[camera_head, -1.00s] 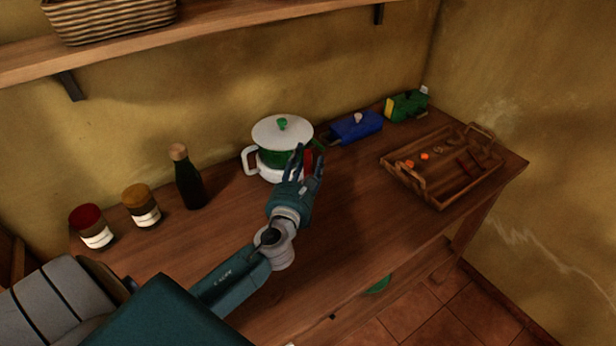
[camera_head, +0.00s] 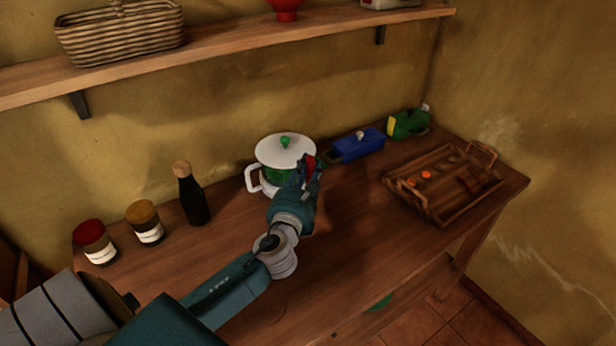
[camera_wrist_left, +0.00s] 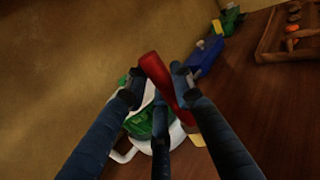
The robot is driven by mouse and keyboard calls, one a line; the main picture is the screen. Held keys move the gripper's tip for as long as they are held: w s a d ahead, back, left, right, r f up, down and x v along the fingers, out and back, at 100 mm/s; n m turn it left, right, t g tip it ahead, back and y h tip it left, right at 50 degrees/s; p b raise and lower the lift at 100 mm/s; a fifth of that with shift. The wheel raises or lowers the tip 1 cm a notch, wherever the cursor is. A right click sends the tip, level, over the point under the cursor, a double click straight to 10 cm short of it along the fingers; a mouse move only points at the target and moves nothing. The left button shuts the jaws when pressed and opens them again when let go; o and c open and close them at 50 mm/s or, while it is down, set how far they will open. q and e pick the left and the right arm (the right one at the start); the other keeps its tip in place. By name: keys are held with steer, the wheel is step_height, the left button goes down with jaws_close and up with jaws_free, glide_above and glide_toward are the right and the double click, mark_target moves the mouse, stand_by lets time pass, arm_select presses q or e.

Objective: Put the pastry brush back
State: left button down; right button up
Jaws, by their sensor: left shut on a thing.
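My left gripper (camera_head: 311,168) is shut on a red-handled thing, which looks like the pastry brush (camera_wrist_left: 162,78). In the head view a little red (camera_head: 309,167) shows at the fingertips; the rest is hidden by the gripper. The gripper is just in front of the right side of a white and green lidded pot (camera_head: 283,152). My right gripper is not in view.
A blue lidded box (camera_head: 361,146) and a green carton (camera_head: 407,123) stand along the wall. A wooden tray (camera_head: 418,200) is at the right. A dark bottle (camera_head: 192,198) and two jars (camera_head: 146,223) stand left. A shelf (camera_head: 230,42) hangs above. The counter's middle front is clear.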

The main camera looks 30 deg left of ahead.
arm_select(q)
step_height(320, 180, up, 16)
steer(key=p, duration=0.2)
steer(key=s+d+f+m+t+h+b, duration=0.1)
steer(key=s+d+f+m+h, duration=0.15)
steer(key=s+d+f, duration=0.55)
steer(key=s+d+f+m+h+b, duration=0.1)
steer(key=s+d+f+m+h, duration=0.2)
steer(key=s+d, duration=0.55)
steer(key=s+d+f+n, duration=0.1)
steer(key=s+d+f, duration=0.1)
steer(key=s, duration=0.4)
steer(key=shift+s+d+f+h, duration=0.35)
steer(key=shift+f+h, duration=0.1)
steer(key=shift+f, duration=0.15)
steer(key=shift+r, duration=0.1)
